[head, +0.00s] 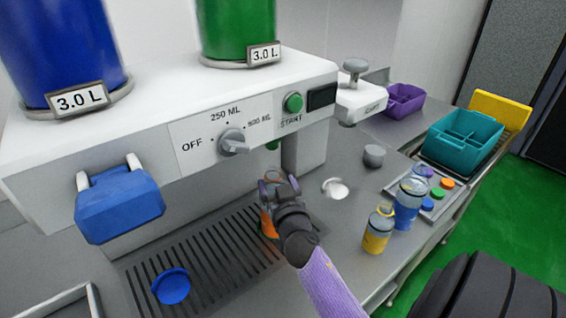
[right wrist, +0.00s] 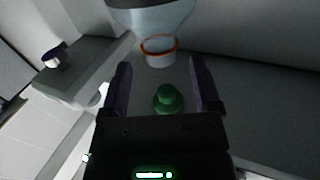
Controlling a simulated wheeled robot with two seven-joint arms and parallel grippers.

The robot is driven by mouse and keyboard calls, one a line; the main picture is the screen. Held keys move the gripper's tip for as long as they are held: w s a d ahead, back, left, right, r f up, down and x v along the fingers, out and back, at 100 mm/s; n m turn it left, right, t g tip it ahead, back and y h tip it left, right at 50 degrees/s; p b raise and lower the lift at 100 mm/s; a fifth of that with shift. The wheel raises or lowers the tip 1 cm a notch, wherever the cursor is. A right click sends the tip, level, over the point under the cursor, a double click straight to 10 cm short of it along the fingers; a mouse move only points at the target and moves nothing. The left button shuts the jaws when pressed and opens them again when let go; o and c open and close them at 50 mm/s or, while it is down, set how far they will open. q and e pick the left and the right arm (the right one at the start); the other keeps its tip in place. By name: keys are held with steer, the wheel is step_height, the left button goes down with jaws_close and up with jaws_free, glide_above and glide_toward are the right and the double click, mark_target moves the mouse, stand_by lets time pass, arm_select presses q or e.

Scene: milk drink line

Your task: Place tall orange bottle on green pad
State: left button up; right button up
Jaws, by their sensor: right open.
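The orange bottle (head: 267,223) stands on the drip grate under the machine, partly hidden by my right gripper (head: 277,184). In the right wrist view its clear neck with an orange ring (right wrist: 158,46) shows upside down, just past the open fingers of my right gripper (right wrist: 164,88). The fingers are apart and nothing is seen clamped between them. A green nozzle (head: 273,144) hangs above the bottle; in the right wrist view a green stepped part (right wrist: 168,99) shows between the fingers. I cannot make out a green pad under the bottle. My left gripper is out of view.
A blue pad (head: 171,286) lies on the grate at left. A yellow bottle (head: 377,237) and a blue bottle (head: 406,213) stand at right beside a tray of coloured caps (head: 438,193). The white machine (head: 185,103) overhangs the grate. Teal (head: 448,144) and purple (head: 391,106) bins stand behind.

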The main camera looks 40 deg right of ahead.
steer(key=shift+v, duration=2.85)
